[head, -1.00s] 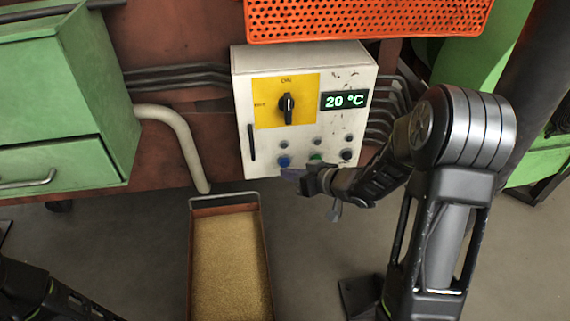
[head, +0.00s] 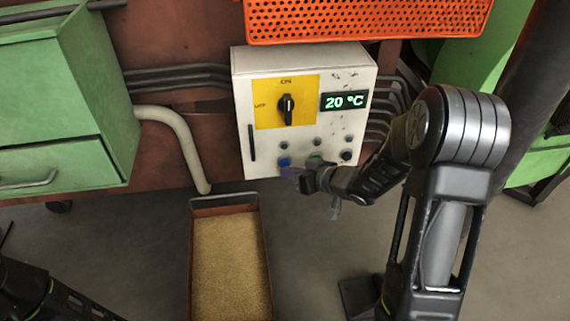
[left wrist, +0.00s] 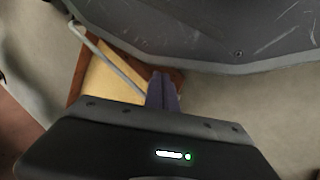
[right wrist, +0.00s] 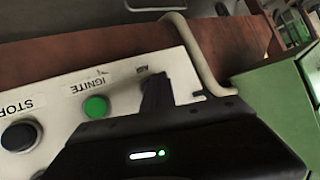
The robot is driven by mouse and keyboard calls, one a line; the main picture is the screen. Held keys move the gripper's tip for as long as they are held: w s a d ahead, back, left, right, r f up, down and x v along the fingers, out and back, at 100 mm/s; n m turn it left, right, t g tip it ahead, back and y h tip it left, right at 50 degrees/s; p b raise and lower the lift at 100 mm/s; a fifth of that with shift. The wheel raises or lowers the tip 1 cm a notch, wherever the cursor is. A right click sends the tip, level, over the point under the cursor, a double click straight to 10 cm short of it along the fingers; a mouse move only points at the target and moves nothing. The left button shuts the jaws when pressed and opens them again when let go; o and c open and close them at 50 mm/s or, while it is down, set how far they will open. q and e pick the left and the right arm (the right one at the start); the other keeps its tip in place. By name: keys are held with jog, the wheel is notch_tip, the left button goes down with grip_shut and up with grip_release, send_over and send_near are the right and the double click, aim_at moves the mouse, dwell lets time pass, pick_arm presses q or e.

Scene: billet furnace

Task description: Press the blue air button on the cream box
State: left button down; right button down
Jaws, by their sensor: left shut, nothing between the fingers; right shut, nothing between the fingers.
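The cream box (head: 300,95) has a row of buttons along its lower front. The blue air button (head: 284,161) is at the left of the row, partly covered by my right gripper. My right gripper (head: 289,172) is shut and empty, its fingertips at or just in front of the blue button; I cannot tell whether they touch. My left gripper (left wrist: 163,90) is shut and empty, seen in the left wrist view.
The green ignite button (right wrist: 96,107) and black stop button (right wrist: 20,135) sit beside the air button. A yellow panel with a dial (head: 287,108) and a 20 °C display (head: 344,101) are above. A pale pipe (head: 182,140), sand tray (head: 195,255) and green cabinet (head: 60,110) stand left.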

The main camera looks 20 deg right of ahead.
jog(key=shift+w+d, duration=0.1)
jog(key=shift+w, duration=0.3)
dwell(0.7)
dwell(0.3)
jog(key=shift+s+a, duration=0.2)
jog(key=shift+s, duration=0.6)
jog(key=shift+s+a+p, duration=0.1)
jog(key=shift+s+a, duration=0.1)
jog(key=shift+s, duration=0.6)
jog(key=shift+s+a+p, duration=0.15)
jog(key=shift+s+a, duration=0.05)
jog(key=shift+s, duration=0.6)
jog(key=shift+s+a+p, duration=0.1)
jog(key=shift+s+a, duration=0.1)
jog(key=shift+s, duration=0.6)
